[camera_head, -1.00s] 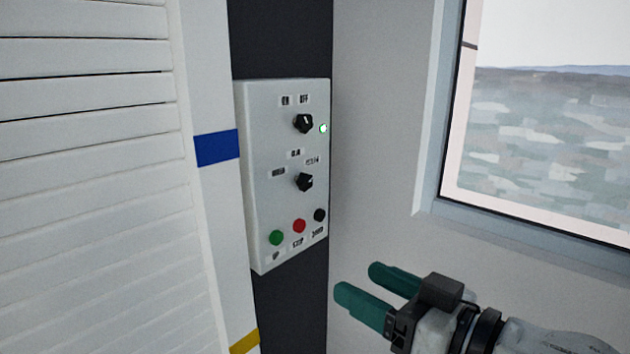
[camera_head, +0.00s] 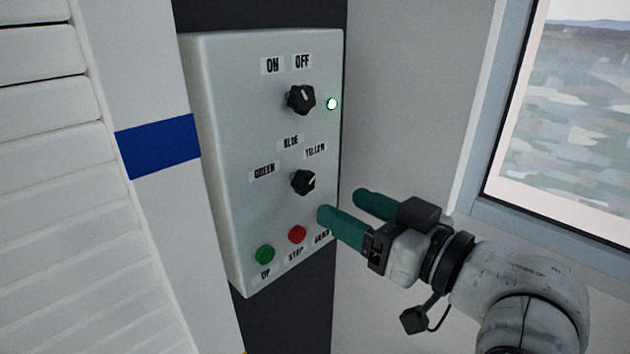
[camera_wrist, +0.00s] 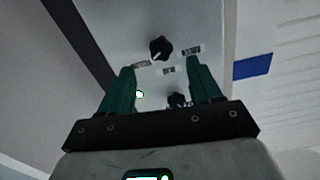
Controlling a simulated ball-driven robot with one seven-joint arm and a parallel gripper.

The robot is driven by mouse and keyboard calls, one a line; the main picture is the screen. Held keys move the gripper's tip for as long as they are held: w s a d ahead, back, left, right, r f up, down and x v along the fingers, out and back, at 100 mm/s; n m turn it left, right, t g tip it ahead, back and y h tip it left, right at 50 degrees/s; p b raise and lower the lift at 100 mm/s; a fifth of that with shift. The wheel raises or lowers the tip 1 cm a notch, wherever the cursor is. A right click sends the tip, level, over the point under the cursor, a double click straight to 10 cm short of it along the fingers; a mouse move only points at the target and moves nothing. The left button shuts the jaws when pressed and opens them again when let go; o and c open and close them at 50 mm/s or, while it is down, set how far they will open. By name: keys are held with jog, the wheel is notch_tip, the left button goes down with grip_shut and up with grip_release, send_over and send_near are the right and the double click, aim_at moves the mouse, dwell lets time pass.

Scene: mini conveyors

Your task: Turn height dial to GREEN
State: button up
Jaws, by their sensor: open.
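The height dial (camera_head: 303,182) is a black knob on the grey control panel (camera_head: 225,220), with GREEN to its left, BLUE above and YELLOW at upper right. Its white mark points toward YELLOW. My gripper (camera_head: 343,205) is open and empty, its green fingers at the panel's lower right, below and right of the dial. In the wrist view the picture is turned over; the height dial (camera_wrist: 160,48) shows beyond and between the fingertips, apart from them.
The ON/OFF knob (camera_head: 301,99) and a lit white-green lamp (camera_head: 332,104) sit above the dial. Below are a green UP button (camera_head: 265,254) and a red STOP button (camera_head: 297,234); a finger hides the DOWN button. A window frame (camera_head: 482,190) is at right.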

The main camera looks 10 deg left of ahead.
aim_at(308, 188)
jog(key=p+x, duration=0.1)
jog(key=x, duration=0.6)
jog(key=shift+w+a+p, duration=0.1)
jog(key=shift+a+p, duration=0.1)
jog(key=shift+p, duration=0.15)
jog(key=c, duration=1)
